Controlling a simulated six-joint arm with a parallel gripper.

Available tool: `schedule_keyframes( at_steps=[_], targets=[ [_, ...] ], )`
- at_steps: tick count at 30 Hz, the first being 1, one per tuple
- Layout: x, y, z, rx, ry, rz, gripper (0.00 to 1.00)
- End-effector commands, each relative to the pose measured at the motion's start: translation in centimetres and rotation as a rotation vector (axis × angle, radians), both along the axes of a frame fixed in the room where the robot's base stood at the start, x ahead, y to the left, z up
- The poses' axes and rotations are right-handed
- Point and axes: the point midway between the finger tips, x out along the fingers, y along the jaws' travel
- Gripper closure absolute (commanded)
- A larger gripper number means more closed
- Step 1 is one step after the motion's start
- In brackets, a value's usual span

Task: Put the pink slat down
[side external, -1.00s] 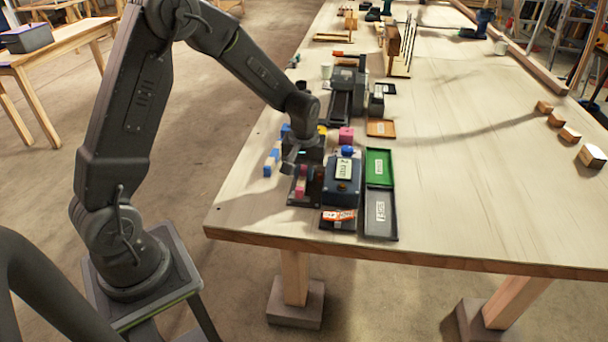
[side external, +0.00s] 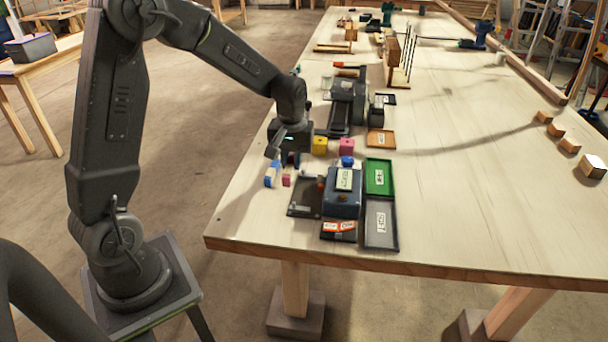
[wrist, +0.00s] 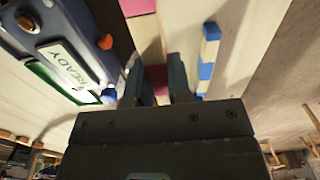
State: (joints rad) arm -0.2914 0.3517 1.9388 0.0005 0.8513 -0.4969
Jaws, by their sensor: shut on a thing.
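The pink slat, banded pink and white, shows a pink part (side external: 286,181) below my gripper (side external: 287,157) in the side view. In the wrist view, a pink band (wrist: 156,78) sits between the two fingers of my gripper (wrist: 157,82), which is shut on it. The slat runs away from the fingers to a pink end at the top of that view. A blue and white slat (side external: 270,175) lies on the table to its left, apart from it, and also shows in the wrist view (wrist: 208,55). I cannot tell whether the pink slat touches the table.
A dark plate (side external: 304,206) lies bare beside a blue box with a display (side external: 342,205), which reads READY in the wrist view. Green (side external: 379,190) and grey (side external: 381,237) trays stand right of it. Yellow (side external: 320,145) and pink (side external: 346,147) blocks stand behind.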

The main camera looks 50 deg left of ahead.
Motion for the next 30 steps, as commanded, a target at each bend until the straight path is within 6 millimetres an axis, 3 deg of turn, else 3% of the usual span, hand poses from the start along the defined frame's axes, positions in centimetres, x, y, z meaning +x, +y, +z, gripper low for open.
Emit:
schedule_keyframes(
  at_steps=[3, 9, 19, 23, 30],
  targets=[
    [-1.7, 2.4, 1.8, 0.001, -0.004, 0.006, 1.00],
    [-3.9, 5.2, 3.9, 0.001, -0.003, 0.003, 1.00],
    [-4.9, 6.9, 5.2, 0.000, -0.001, -0.002, 1.00],
    [-3.1, 6.9, 5.4, -0.001, 0.001, -0.004, 1.00],
    [4.6, 6.2, 5.7, -0.001, 0.001, -0.008, 1.00]
  ],
)
